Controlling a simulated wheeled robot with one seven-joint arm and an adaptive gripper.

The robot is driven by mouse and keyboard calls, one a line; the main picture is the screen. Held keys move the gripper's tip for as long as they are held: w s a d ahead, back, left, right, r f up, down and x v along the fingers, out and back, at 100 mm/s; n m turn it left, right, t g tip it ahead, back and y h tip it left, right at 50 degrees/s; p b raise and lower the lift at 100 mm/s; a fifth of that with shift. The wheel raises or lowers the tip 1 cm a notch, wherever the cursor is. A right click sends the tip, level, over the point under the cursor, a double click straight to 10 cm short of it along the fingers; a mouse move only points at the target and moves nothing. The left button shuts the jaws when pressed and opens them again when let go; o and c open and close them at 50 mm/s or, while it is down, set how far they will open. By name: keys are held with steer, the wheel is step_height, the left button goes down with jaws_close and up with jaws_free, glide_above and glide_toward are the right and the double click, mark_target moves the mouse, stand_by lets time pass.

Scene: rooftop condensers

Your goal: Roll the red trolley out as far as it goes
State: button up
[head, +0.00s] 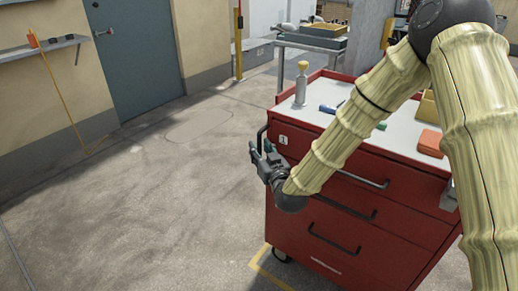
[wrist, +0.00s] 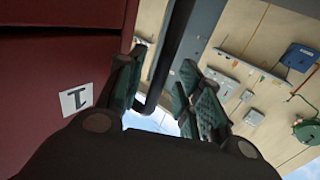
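The red trolley (head: 335,235) stands at the right of the head view, with several drawers and a white label. Its red side and the label fill the left of the wrist view (wrist: 60,60). Its dark push handle (head: 262,138) sticks out at the left end; the bar also shows in the wrist view (wrist: 168,55). My gripper (head: 262,158) is at that end, close to the handle. In the wrist view its green-padded fingers are apart (wrist: 160,95), with the handle bar between them. I cannot tell whether either finger touches the bar.
A spray bottle (head: 301,84), tools and an orange box (head: 429,143) are on the trolley's top. Open concrete floor (head: 150,210) lies to the left, with a yellow floor line (head: 268,272) by the trolley. A bench with trays (head: 318,40) stands behind; a door (head: 135,55) is at the back.

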steer(key=shift+x, duration=0.8)
jaws_close()
